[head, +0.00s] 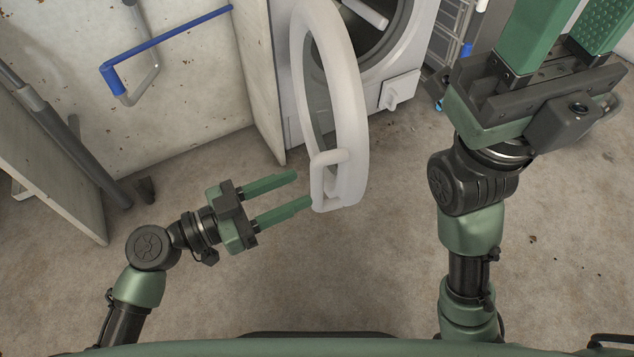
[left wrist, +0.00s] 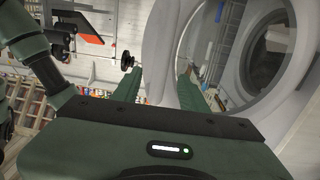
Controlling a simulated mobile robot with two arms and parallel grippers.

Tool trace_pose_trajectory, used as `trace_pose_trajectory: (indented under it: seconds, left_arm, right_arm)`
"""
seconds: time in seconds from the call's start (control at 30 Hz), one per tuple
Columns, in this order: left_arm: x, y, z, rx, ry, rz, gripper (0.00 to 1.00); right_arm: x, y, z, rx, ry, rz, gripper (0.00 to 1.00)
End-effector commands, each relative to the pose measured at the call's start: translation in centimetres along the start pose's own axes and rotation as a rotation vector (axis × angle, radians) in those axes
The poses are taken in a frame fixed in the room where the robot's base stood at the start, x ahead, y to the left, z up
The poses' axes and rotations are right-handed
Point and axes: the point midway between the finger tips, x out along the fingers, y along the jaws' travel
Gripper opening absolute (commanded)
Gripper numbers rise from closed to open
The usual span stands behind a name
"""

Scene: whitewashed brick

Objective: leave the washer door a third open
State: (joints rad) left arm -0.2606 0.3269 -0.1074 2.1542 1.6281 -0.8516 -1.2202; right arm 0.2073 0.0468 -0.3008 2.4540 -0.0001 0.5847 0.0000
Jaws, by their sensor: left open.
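The washer door (head: 352,100) is a white ring with a glass centre. It stands swung well out from the washer (head: 405,60), seen nearly edge-on. Its loop handle (head: 318,182) is at the near lower end. My left gripper (head: 304,189) is open beside the handle, with one fingertip very near or touching it; I cannot tell which. In the left wrist view the door rim (left wrist: 158,50) shows between and beyond the left fingers (left wrist: 158,78). My right gripper (head: 575,35) is at the upper right, fingers apart and empty where visible; its tips are cut off.
A panel edge (head: 262,75) stands just left of the washer. A blue-and-grey rail (head: 165,40) is on the wall. A leaning board (head: 50,160) and a pole (head: 75,145) stand at the left. A wire rack (head: 455,35) is right of the washer. The near floor is clear.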

Motion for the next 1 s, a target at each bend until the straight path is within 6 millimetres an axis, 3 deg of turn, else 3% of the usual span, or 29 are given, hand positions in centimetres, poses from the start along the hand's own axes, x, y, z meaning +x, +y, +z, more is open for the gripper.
trace_pose_trajectory:
  seconds: [0.3, 0.67, 0.7, 0.83, 0.87, 1.0]
  left_arm:
    - [4.7, 0.0, 0.1, -0.003, 0.001, -0.001, 0.43]
    - [5.5, 0.0, 0.1, -0.003, -0.002, -0.001, 0.43]
    - [5.5, 0.0, 0.1, -0.003, -0.002, -0.001, 0.4]
    - [5.5, 0.0, 0.1, -0.003, -0.003, -0.001, 0.04]
    - [5.5, 0.0, 0.1, -0.003, -0.003, -0.001, 0.0]
    - [5.5, 0.0, 0.1, -0.003, -0.003, -0.001, 0.0]
  right_arm:
    - [0.1, -0.1, -0.1, -0.002, 0.009, -0.004, 0.4]
    - [0.2, -0.1, 0.0, -0.002, 0.008, -0.005, 0.4]
    - [0.2, -0.1, 0.0, -0.002, 0.008, -0.005, 0.4]
    - [0.2, -0.1, 0.0, -0.002, 0.007, -0.005, 0.4]
    - [0.2, -0.1, 0.0, -0.002, 0.007, -0.005, 0.4]
    - [0.2, -0.1, 0.0, -0.002, 0.007, -0.005, 0.4]
